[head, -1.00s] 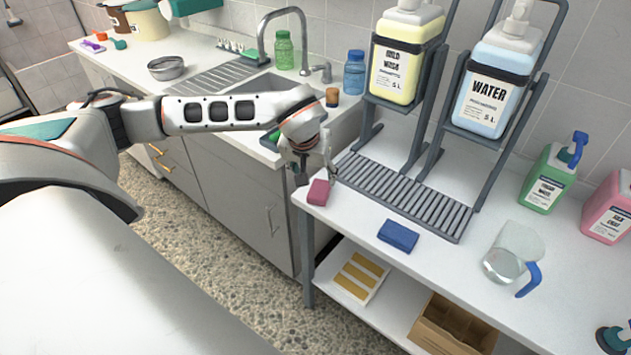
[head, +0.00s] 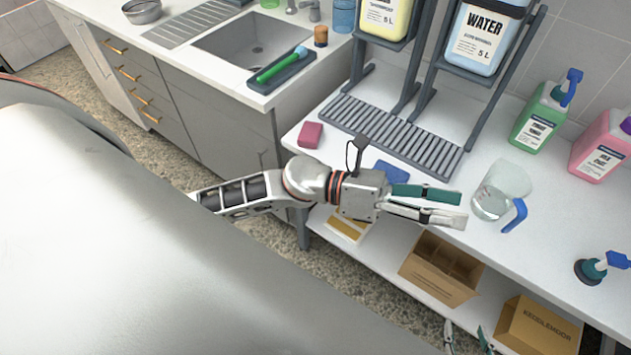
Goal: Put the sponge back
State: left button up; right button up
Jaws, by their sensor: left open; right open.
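A pink sponge-like block (head: 310,134) lies on the white table near its left corner, just left of the grey slatted rack (head: 395,138). A blue sponge-like block (head: 392,171) lies in front of the rack, partly hidden behind my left gripper. I cannot tell which block is the task's sponge. My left gripper (head: 462,206) is open and empty, its fingers pointing right over the table's front part, short of the clear jug (head: 490,203). Only the fingertips of my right gripper (head: 466,341) show at the bottom edge, apart, with nothing seen between them.
The yellow container (head: 385,17) and the WATER container (head: 478,38) stand on frames behind the rack. Green (head: 537,122) and pink (head: 602,145) bottles stand at the right. Cardboard boxes (head: 440,270) sit on the lower shelf. A dark tray (head: 284,72) with a green brush lies by the sink.

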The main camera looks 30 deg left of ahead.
pick_arm(q)
jog(key=w+a+f+n+t+y, duration=0.3)
jog(key=a+f+n+t+y, duration=0.35)
jog(key=n, duration=0.75)
jog(key=w+a+f+n+t+y, duration=0.2)
jog(key=a+f+n+t+y, duration=0.4)
jog(key=n, duration=0.8)
jog(key=s+a+f+n+g+y, duration=0.2)
jog(key=s+a+f+n+g, duration=0.1)
jog(key=f, duration=0.6)
jog(key=s+a+f+n+g+y, duration=0.1)
jog(key=s+a+f+n+g, duration=0.2)
jog(key=s+a+f+n, duration=0.2)
jog(key=s+f+n, duration=0.3)
jog(key=f+n, duration=0.1)
jog(key=f, duration=0.1)
jog(key=shift+a+y, duration=0.35)
jog(key=shift+a, duration=0.05)
jog(key=shift+s+g, duration=0.1)
jog(key=shift+g, duration=0.15)
